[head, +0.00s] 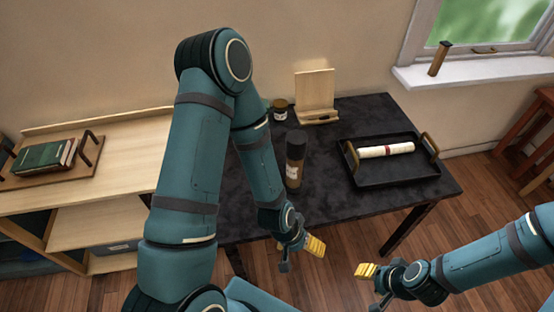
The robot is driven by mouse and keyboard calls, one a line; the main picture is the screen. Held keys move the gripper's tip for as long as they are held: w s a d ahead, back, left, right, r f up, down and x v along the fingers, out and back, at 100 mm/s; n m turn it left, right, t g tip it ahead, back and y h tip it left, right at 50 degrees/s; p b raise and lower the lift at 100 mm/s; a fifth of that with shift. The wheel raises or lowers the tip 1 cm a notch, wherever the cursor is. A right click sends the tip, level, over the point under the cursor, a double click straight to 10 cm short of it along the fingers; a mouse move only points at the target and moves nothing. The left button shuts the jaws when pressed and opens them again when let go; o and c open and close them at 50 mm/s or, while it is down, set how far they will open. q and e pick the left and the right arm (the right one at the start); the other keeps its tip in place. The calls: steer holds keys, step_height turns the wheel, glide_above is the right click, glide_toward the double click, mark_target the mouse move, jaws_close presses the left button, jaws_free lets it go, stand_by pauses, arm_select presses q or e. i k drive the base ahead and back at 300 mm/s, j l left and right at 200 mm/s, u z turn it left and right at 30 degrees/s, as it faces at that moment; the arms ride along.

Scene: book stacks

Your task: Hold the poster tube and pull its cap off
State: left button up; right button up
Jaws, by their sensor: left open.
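The poster tube (293,174) appears to be the brown cylinder with a pale label, upright on the dark table. Its black cap (297,148) is on its top end. My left gripper (307,246) is open and empty. In the picture it is below the tube, by the table's front edge, and apart from the tube. My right gripper (368,273) is low at the right, in front of the table and away from the tube. Its yellow finger pads show, but its opening is unclear. I see nothing held in it.
A black tray (372,178) with a white roll (386,150) sits right on the table (335,205). A small jar (280,112) and wooden stand (315,95) are behind the tube. Another brown, dark-topped cylinder (438,62) leans on the sill. Books (43,158) are left.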

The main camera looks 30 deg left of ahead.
mark_target(293, 182)
steer(key=u, duration=0.7)
